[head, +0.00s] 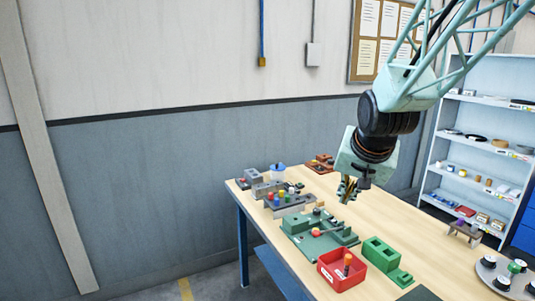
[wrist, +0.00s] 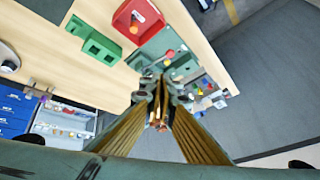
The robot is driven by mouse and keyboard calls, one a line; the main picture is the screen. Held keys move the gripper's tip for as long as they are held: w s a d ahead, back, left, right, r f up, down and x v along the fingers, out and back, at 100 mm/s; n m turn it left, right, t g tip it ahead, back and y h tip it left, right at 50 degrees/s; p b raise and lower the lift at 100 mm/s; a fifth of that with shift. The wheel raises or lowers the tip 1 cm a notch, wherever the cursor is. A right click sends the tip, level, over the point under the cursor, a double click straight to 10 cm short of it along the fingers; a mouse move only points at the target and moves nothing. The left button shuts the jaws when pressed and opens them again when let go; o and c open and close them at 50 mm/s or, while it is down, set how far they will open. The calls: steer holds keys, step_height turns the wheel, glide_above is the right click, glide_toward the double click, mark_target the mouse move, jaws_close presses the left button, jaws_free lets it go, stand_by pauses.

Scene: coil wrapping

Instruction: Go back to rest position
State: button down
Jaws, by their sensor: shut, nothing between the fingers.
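My gripper (head: 348,189) hangs above the wooden table (head: 425,228) in the head view, pointing down. It is shut and nothing shows between its fingers. In the wrist view the fingertips (wrist: 160,122) meet at the centre, with the table beyond them. A green fixture plate (head: 312,247) with blocks and a small red-orange part lies below and to the left of my gripper. My gripper is apart from it.
A red bin (head: 343,279) holding small parts stands at the front, beside a green block with openings (head: 380,254). Grey holders (head: 287,202) with coloured parts stand at the far left. A round tray (head: 490,266) is at right. A shelf (head: 484,130) stands behind.

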steer(key=s+r+n+g, duration=0.1)
steer(key=s+r+n, duration=0.1)
steer(key=s, duration=1.9)
steer(key=s+a+r+n+g, duration=0.1)
steer(key=s+r+n, duration=0.1)
steer(key=s, duration=2)
steer(key=shift+r+n+g+b, duration=0.35)
steer(key=shift+r+n+g, duration=0.05)
steer(key=shift+r, duration=0.3)
steer(key=shift+w+a, duration=0.1)
